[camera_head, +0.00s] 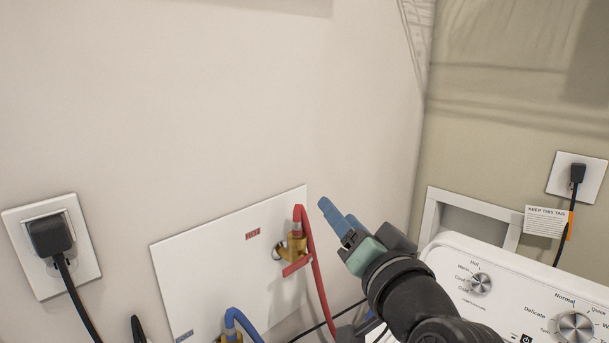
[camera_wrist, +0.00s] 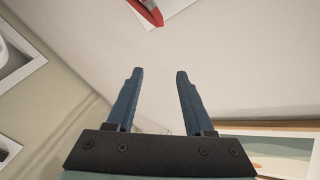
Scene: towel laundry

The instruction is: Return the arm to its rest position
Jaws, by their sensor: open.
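My gripper (camera_head: 334,215) is at the end of my black arm, right of centre in the head view. Its blue fingers point up and to the left, in front of the wall and just right of the red hose. In the wrist view my gripper (camera_wrist: 154,78) shows two blue fingers standing apart with nothing between them.
A white washer panel with dials (camera_head: 480,283) is right of my arm. A red hose (camera_head: 315,265) and a blue hose (camera_head: 240,320) join a white wall plate (camera_head: 190,270). Plugged outlets are at left (camera_head: 85,245) and right (camera_head: 562,178). The upper wall is clear.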

